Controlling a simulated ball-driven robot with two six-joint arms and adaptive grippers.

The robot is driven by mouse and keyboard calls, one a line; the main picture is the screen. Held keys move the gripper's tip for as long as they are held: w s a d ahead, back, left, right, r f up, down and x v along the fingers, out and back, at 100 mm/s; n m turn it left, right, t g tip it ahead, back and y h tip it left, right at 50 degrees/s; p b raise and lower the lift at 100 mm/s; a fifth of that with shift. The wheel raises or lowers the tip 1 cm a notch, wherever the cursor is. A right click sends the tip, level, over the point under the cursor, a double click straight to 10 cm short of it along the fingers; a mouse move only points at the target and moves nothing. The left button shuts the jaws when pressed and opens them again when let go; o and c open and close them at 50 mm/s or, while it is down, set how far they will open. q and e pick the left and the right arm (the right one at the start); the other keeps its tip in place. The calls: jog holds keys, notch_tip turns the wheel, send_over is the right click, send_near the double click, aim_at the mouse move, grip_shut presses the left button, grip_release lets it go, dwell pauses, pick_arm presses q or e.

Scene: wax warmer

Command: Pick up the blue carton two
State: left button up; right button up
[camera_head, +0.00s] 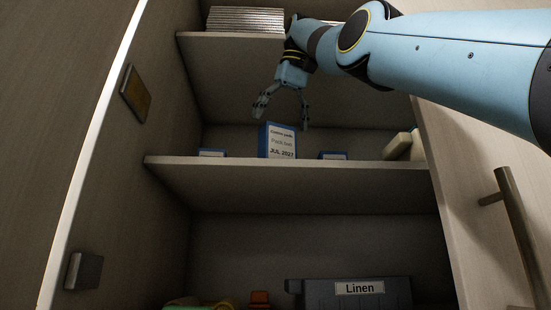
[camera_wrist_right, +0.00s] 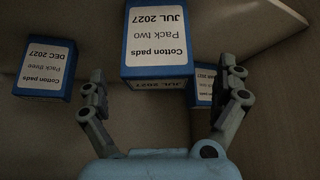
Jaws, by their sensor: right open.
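The blue carton two (camera_head: 278,141) stands upright on the middle shelf, with a white label reading "Pack two" and "JUL 2027". In the right wrist view carton two (camera_wrist_right: 158,42) appears upside down, beyond my fingers and between their lines. My right gripper (camera_head: 282,119) is open just above the carton, with its fingers pointing down, one to each side. The fingers also show in the wrist view (camera_wrist_right: 166,98), with nothing held between them. My left gripper is in neither view.
Low blue cartons lie at left (camera_head: 212,153) and right (camera_head: 333,156) of carton two. The wrist view shows a "Pack three" carton (camera_wrist_right: 45,68) and a partly hidden carton (camera_wrist_right: 203,88). A pale object (camera_head: 400,146) sits near the right wall. A Linen bin (camera_head: 310,299) stands below.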

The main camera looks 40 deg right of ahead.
aim_at(278, 139)
jog(key=x, duration=0.5)
jog(key=shift+w+d+b, duration=0.2)
jog(key=shift+w+b, duration=0.1)
jog(key=shift+s+r, duration=0.15)
jog(key=shift+c, duration=1.7)
jog(key=c, duration=0.9)
